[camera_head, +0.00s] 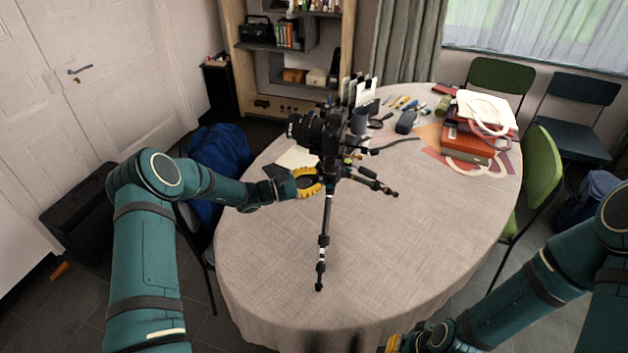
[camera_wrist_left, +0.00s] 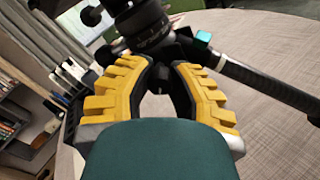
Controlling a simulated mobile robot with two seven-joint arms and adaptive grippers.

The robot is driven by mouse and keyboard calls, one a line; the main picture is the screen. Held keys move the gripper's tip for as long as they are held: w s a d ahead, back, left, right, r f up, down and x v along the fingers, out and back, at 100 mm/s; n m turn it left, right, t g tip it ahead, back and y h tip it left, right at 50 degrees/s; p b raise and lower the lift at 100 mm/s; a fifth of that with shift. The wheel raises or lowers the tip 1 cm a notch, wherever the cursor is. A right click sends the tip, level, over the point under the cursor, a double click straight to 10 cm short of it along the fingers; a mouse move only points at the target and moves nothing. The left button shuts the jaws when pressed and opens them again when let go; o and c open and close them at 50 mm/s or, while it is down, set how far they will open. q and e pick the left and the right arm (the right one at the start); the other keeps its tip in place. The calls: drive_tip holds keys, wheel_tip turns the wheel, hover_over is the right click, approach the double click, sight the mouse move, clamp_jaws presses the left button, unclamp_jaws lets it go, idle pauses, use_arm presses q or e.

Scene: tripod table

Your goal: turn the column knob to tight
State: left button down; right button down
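A black tripod with a camera (camera_head: 308,131) on top stands on the round table (camera_head: 270,262), its legs spread. My left gripper (camera_head: 308,181), with yellow fingers, is at the tripod's upper part, just left of the column. In the left wrist view the two yellow fingertips (camera_wrist_left: 165,66) reach under the round dark tripod head (camera_wrist_left: 150,32), with a narrow gap and dark tripod parts between them. I cannot make out the column knob or whether the fingers touch it. My right gripper (camera_head: 392,343) shows only partly at the bottom edge; its fingers are cut off.
Red boxes (camera_head: 466,147) with a white bag, a dark mouse-like object (camera_head: 405,122) and several pens lie at the table's back. Green chairs (camera_head: 541,175) stand at the right. A tripod leg (camera_head: 324,240) reaches toward the front.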

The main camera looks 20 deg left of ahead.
use_arm(q)
drive_tip(key=shift+f+m+b, duration=0.15)
drive_tip(key=shift+m+b, duration=0.45)
drive_tip(key=shift+b, duration=0.35)
drive_tip(key=shift+m+b, duration=0.4)
drive_tip(key=shift+b, duration=0.05)
drive_tip(key=c, duration=0.8)
unclamp_jaws()
drive_tip(key=v, duration=1.2)
